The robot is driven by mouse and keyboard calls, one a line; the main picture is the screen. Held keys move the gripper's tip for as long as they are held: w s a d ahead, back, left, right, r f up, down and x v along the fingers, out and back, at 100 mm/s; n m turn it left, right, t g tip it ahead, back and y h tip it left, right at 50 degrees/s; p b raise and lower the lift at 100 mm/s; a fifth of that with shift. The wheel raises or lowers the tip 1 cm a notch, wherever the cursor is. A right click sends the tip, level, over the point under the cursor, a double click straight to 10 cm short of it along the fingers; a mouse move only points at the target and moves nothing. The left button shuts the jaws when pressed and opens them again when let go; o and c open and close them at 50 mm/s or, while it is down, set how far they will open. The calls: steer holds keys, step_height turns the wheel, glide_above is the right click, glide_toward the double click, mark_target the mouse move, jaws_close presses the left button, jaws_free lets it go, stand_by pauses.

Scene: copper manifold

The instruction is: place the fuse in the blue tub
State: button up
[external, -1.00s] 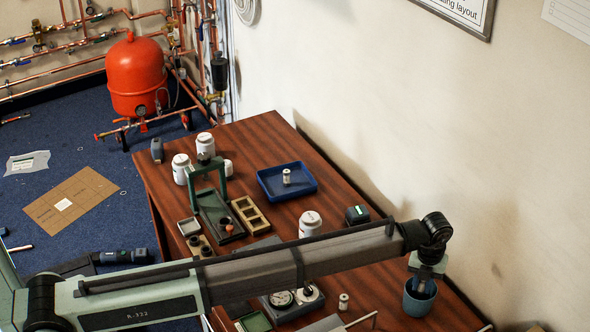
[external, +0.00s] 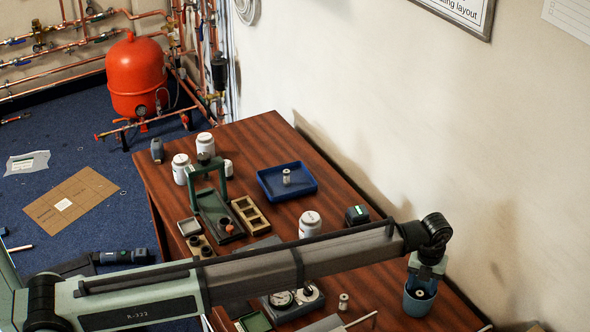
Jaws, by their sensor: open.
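The blue tub (external: 417,309) stands on the table at the lower right. A small pale round end, seemingly a fuse (external: 420,294), shows inside it. My gripper (external: 426,272) is open just above the tub's rim, and its fingers partly cover the opening.
White jars (external: 310,225) and a dark box (external: 357,215) stand behind my arm. A gauge device (external: 281,299) and a thin rod (external: 361,320) are at the front. A green-framed fixture (external: 222,190) stands at the table's left. The wall borders the right side.

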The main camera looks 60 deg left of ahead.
mark_target(420, 293)
steer(key=shift+r, duration=0.1)
step_height(420, 293, up, 7)
stand_by(0.7)
